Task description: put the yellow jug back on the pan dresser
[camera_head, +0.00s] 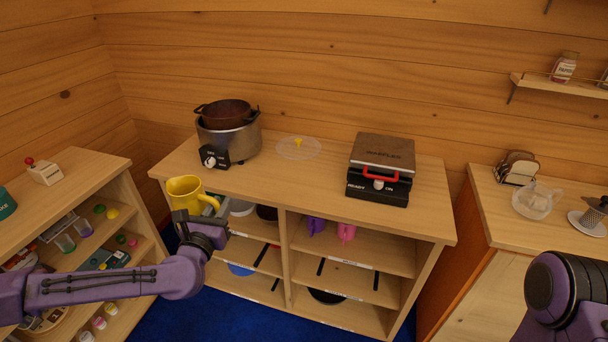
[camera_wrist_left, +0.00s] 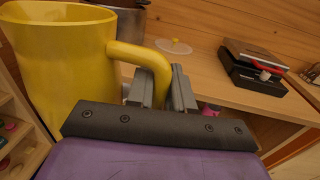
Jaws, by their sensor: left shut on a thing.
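The yellow jug (camera_head: 188,195) is in my left gripper (camera_head: 212,207), in front of the pan dresser's left front edge in the head view. In the left wrist view the jug (camera_wrist_left: 65,65) fills the left side, roughly upright, and the grey fingers (camera_wrist_left: 162,90) are shut on its handle. The pan dresser (camera_head: 310,181) has a wooden top and open shelves below. Whether the jug touches the dresser I cannot tell. My right arm shows at the lower right of the head view, but its gripper is out of frame.
On the dresser top stand a cooker (camera_head: 229,137) with a brown pot (camera_head: 224,113), a clear lid (camera_head: 299,148) and a black waffle maker (camera_head: 381,168). The top's front middle is clear. Purple and pink jugs (camera_head: 346,232) stand on a shelf below. A shelf unit (camera_head: 85,165) is at left.

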